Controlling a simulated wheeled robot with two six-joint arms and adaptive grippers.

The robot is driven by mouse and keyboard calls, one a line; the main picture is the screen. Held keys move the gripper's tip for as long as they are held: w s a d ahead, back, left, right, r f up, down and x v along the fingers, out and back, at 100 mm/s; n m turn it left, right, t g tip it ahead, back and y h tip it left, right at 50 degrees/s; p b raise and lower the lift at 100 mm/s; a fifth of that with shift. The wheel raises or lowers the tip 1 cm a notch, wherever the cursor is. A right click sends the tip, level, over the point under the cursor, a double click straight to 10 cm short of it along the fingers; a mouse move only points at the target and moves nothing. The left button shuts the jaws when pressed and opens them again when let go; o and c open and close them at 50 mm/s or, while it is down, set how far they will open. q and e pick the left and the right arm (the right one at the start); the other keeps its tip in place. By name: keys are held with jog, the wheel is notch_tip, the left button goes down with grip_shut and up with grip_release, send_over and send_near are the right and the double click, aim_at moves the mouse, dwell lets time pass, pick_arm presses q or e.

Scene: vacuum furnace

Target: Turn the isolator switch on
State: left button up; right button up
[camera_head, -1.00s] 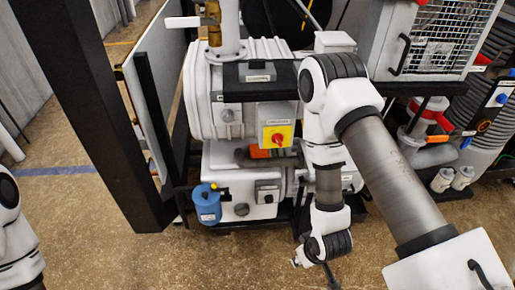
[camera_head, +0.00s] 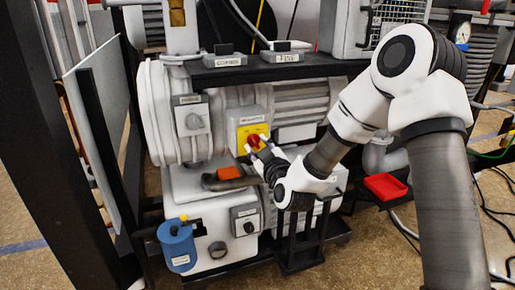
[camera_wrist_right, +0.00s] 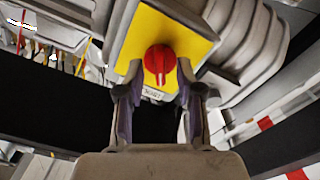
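The isolator switch is a red rotary knob (camera_head: 254,140) on a yellow plate (camera_head: 243,131), on the front of the pump unit in the head view. In the right wrist view the red knob (camera_wrist_right: 160,60) sits near the middle of the yellow plate (camera_wrist_right: 193,43). My right gripper (camera_head: 257,149) is at the switch. In the wrist view its two fingertips (camera_wrist_right: 159,70) lie on either side of the knob, with small gaps seeming to show beside it. It looks open; contact cannot be told. My left gripper is not in view.
A black shelf (camera_head: 270,70) with labelled boxes runs above the switch. A grey labelled switch box (camera_head: 192,119) is to its left. An orange part (camera_head: 229,173), a blue canister (camera_head: 177,246) and a red tray (camera_head: 385,187) are lower. A black post (camera_head: 50,150) stands at left.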

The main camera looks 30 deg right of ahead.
jog(key=shift+w+d, duration=0.1)
jog(key=shift+w, duration=0.2)
grip_shut()
jog(key=shift+m, duration=0.3)
jog(key=m+b, duration=0.1)
jog(key=m, duration=0.4)
jog(key=m+b, duration=0.2)
jog(key=m, duration=0.4)
dwell(0.5)
